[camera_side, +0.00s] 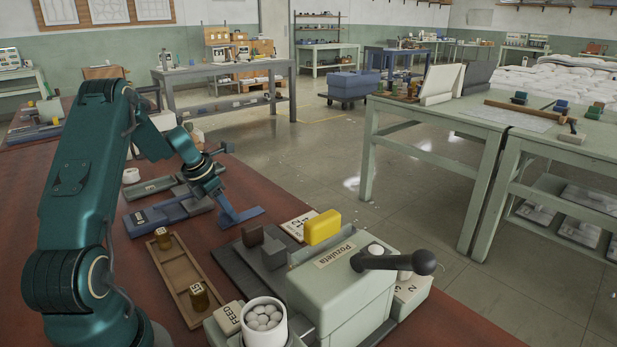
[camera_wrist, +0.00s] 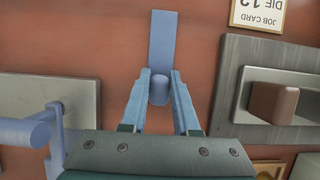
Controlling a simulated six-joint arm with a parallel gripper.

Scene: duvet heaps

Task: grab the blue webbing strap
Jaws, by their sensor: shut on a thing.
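The blue webbing strap (camera_wrist: 162,40) shows in the wrist view as a flat strip running away from my fingers, with a rounded blue end between them. In the side view the strap (camera_side: 243,216) lies flat at the red bench top. My gripper (camera_wrist: 160,80) points down with its two light blue fingers on either side of the rounded end and is shut on it. The gripper (camera_side: 224,205) also shows in the side view, low over the bench. The finger contact is small and hard to see there.
A grey plate with a brown block (camera_wrist: 272,103) lies right of my gripper, near a job card (camera_wrist: 257,14). A blue fixture (camera_wrist: 45,130) stands to the left. In the side view, a wooden tray (camera_side: 187,285) and a pale green machine (camera_side: 345,290) stand nearer the camera.

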